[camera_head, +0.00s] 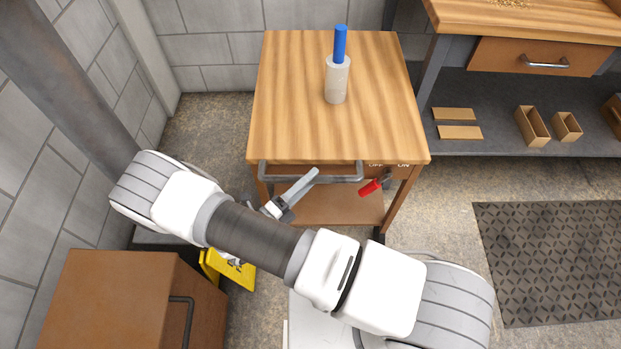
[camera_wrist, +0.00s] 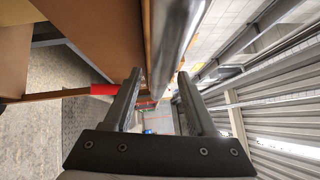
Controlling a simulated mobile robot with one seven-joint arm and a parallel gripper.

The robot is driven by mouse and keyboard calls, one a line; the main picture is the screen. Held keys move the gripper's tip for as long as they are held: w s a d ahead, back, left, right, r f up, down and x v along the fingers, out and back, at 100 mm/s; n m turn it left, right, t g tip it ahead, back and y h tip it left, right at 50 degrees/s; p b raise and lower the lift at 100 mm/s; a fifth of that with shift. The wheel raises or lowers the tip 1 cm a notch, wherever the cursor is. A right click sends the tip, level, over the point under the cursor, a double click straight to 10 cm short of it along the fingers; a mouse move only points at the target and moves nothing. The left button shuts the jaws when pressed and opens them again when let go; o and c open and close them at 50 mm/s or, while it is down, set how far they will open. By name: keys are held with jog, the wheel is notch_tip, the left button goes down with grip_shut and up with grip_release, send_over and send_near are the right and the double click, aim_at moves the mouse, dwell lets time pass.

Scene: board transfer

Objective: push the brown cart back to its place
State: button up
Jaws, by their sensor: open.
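The brown cart (camera_head: 285,120) has a light wooden top, a lower shelf and a metal handle bar (camera_head: 345,179) along its near side. A red lever (camera_head: 371,188) sits by OFF and ON labels on its front. My gripper (camera_head: 300,190) is at the handle, left of the lever. In the wrist view my gripper (camera_wrist: 160,90) is open, and the handle bar (camera_wrist: 178,30) runs in line with the gap between the fingers. I cannot tell whether the fingers touch it. The red lever (camera_wrist: 103,89) shows left of the fingers.
A white bottle with a blue top (camera_head: 337,80) stands upright on the cart. A workbench (camera_head: 470,18) with a lower shelf is at right. A brown cabinet (camera_head: 110,300) and a yellow object (camera_head: 237,272) are at lower left. A dark mat (camera_head: 555,260) lies on open floor at right.

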jog(key=shift+w+d, duration=0.25)
jog(key=shift+d, duration=0.05)
grip_shut()
dwell(1.3)
